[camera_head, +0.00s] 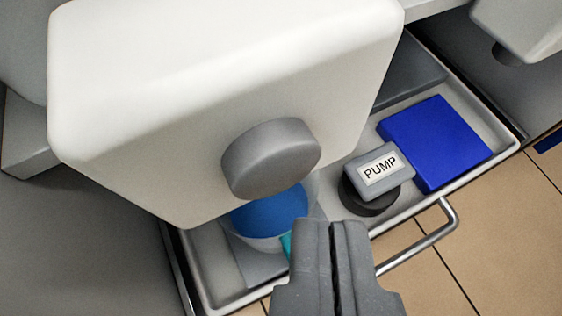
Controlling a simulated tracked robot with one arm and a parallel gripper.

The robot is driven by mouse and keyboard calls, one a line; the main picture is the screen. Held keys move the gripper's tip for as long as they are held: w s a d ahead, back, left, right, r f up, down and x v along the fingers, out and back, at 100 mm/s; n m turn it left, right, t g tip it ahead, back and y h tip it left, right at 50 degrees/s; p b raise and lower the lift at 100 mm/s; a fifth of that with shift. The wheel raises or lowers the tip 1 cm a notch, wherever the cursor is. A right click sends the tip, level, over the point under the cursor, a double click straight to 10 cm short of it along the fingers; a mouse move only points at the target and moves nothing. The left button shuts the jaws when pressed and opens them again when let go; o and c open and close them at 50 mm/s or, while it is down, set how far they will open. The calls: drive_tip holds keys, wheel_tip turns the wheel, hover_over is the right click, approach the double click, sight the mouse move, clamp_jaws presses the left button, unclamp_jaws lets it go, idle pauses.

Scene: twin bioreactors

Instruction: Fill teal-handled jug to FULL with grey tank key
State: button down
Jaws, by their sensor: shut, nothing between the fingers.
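The jug (262,243) stands in the pulled-out drawer tray, under the white housing. It looks pale and see-through, with blue inside; the housing hides its upper part, so I cannot tell its level. A bit of its teal handle (286,246) shows just left of my gripper. My gripper (342,226) is shut and empty, in front of the jug's right side. A grey round knob (271,158) sticks out of the housing above the jug. A grey block labelled PUMP (379,172) sits on a dark round base in the tray, up and right of my fingertips.
The white housing (210,100) fills the upper left. A blue flat block (435,140) lies in the tray (497,122) right of the PUMP block. A metal bar handle (425,243) juts from the tray's front over the tan tiled floor (500,240).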

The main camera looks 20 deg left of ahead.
drive_tip(key=shift+w+a+r, duration=0.1)
drive_tip(key=shift+w+a, duration=0.2)
drive_tip(key=shift+w, duration=0.05)
drive_tip(key=shift+w+a+p, duration=0.3)
drive_tip(key=shift+w, duration=0.1)
idle(7.2)
